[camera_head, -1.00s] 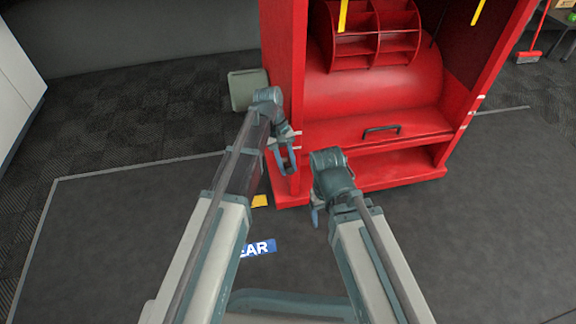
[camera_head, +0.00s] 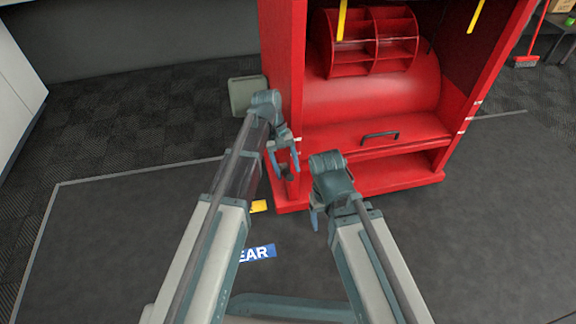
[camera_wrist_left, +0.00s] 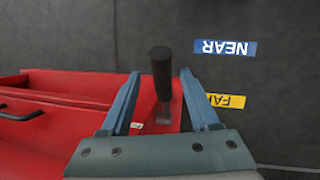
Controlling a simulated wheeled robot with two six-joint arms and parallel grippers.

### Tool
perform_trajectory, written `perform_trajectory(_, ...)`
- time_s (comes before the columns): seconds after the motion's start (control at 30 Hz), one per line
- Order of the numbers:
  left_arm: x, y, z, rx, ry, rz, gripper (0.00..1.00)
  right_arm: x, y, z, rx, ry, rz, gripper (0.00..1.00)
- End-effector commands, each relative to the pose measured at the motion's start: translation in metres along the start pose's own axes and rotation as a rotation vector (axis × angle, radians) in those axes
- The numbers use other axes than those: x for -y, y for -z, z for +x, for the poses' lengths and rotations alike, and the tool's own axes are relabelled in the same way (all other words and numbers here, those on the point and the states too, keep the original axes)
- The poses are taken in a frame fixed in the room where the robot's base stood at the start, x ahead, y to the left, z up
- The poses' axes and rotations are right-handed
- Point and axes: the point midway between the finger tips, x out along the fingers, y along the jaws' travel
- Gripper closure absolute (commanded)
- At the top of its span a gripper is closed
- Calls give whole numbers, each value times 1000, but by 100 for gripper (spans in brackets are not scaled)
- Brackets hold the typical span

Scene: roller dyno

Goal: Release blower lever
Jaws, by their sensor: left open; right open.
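The blower lever (camera_wrist_left: 161,75) has a black handle and stands up between the open fingers of my left gripper (camera_wrist_left: 160,95) in the left wrist view. I see a gap on both sides of the handle, so the fingers look apart from it. In the head view my left gripper (camera_head: 284,158) is at the left front post of the red blower cabinet (camera_head: 283,90), fingers spread; a small dark part of the lever (camera_head: 288,172) shows between them. My right gripper (camera_head: 315,218) hangs in front of the cabinet, away from the lever, partly hidden by its own wrist.
A blue NEAR label (camera_wrist_left: 225,47) and a yellow FAR label (camera_wrist_left: 227,101) lie on the grey floor. The cabinet has a front panel with a black handle (camera_head: 380,136). A grey-green box (camera_head: 247,94) stands left of the cabinet. The floor at left is clear.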

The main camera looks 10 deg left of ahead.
Motion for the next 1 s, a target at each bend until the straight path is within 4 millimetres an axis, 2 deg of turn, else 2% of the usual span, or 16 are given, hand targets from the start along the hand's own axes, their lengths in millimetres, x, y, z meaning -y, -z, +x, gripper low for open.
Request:
perform_trajectory(0.03, -1, -1, -11, 0, 0, -1, 38, -1, -1, -11, 0, 0, 0, 27)
perform_trajectory(0.7, -4, -4, -117, 0, 0, 0, 38, -12, -6, -111, 3, -3, -13, 27)
perform_trajectory(0.83, -4, -4, -131, 0, -1, 0, 38, -14, -7, -124, 4, -5, -9, 27)
perform_trajectory(1.0, -3, -4, -136, 1, 0, 1, 38, -14, -8, -129, 4, -6, -7, 27)
